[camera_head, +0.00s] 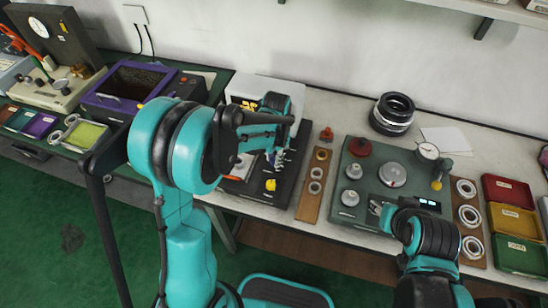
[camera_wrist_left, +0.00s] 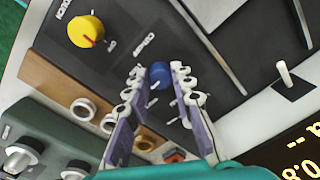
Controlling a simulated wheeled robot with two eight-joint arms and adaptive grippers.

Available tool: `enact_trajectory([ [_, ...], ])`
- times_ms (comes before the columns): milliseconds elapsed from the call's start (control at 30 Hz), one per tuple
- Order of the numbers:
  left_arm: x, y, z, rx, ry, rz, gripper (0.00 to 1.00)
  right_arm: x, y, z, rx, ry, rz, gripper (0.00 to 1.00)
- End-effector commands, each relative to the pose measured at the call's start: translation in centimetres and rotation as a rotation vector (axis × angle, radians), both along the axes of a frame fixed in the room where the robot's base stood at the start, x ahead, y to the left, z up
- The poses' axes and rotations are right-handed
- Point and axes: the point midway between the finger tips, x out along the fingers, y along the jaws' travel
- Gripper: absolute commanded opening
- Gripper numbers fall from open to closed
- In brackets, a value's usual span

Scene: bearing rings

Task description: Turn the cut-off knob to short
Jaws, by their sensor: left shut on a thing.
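In the left wrist view a small blue knob (camera_wrist_left: 159,73) sits on a dark panel, between the fingertips of my left gripper (camera_wrist_left: 158,88). The fingers are shut on it. A yellow knob (camera_wrist_left: 85,32) with a red pointer mark is on the same panel, apart from the gripper. In the head view the left gripper (camera_head: 275,158) is over the panel and hides the blue knob; the yellow knob (camera_head: 271,185) shows. My right gripper (camera_head: 377,208) is at the green gauge fixture, its opening unclear.
A wooden strip (camera_head: 309,208) with rings stands right of the panel. The green fixture (camera_head: 343,212) has several round knobs and a dial gauge (camera_head: 428,151). Black rings (camera_head: 392,113) are stacked behind. Red, yellow and green trays (camera_head: 514,222) are at the right.

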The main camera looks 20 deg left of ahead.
Motion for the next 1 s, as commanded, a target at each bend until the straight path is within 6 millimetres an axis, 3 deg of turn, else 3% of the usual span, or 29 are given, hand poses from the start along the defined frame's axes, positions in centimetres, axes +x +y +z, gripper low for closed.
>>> enact_trajectory([
  [600,0.04,-0.07,-0.03,0.0,0.0,0.492,0.0,0.0,0.0,-0.14,0.0,0.0,0.0,0.4],
  [1000,0.02,-0.09,-0.03,0.0,0.001,0.668,0.0,0.0,0.0,-0.16,0.0,0.0,0.0,0.4],
])
